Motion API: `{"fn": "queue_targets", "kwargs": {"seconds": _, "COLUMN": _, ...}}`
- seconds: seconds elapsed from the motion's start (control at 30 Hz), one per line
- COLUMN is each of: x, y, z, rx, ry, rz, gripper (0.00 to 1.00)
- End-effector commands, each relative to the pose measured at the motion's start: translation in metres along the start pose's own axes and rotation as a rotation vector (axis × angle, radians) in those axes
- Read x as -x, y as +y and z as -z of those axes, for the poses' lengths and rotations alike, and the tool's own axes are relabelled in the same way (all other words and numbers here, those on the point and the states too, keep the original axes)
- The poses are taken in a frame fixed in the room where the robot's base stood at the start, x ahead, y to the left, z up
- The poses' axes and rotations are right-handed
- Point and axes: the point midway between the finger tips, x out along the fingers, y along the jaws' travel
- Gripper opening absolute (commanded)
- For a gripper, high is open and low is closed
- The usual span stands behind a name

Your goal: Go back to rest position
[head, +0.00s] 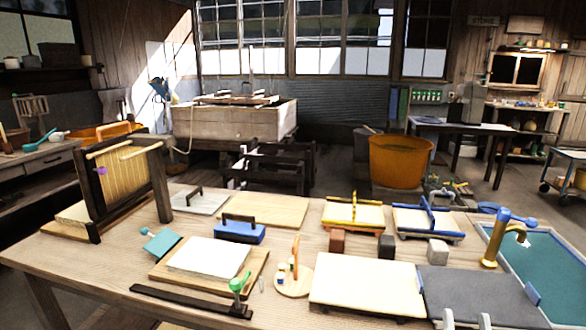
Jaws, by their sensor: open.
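An upright dark wooden stand (163,180) is at the left end of the workbench. A mould with a yellow slatted face (128,178) is upright against it, with pale rods (108,149) at its top. A small purple piece (101,171) shows at its left side. I cannot tell from here exactly how the mould is held. The wooden workbench (110,270) stretches across the front of the view.
On the bench are a white sheet stack (208,257), a blue-based block (239,232), two framed moulds (353,213) (427,221), a pale board (365,284), a grey slab (465,292) and a blue-green basin (545,262) with a brass tap (494,245). An orange tub (399,163) stands behind.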

Motion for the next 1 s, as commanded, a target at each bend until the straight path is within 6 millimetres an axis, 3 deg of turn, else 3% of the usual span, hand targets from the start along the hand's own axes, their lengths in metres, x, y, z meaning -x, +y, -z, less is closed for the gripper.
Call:
{"fn": "queue_targets", "kwargs": {"seconds": 0.1, "x": 0.046, "y": -0.015, "z": 0.01, "rx": -0.026, "ry": -0.085, "rz": -0.018, "gripper": 0.49}}
{"fn": "queue_targets", "kwargs": {"seconds": 0.5, "x": 0.183, "y": -0.035, "z": 0.064, "rx": -0.048, "ry": -0.374, "rz": 0.011, "gripper": 0.49}}
{"fn": "queue_targets", "kwargs": {"seconds": 0.83, "x": 0.27, "y": -0.035, "z": 0.13, "rx": -0.041, "ry": -0.597, "rz": 0.135, "gripper": 0.49}}
{"fn": "queue_targets", "kwargs": {"seconds": 1.0, "x": 0.308, "y": -0.033, "z": 0.147, "rx": -0.016, "ry": -0.704, "rz": 0.22, "gripper": 0.49}}
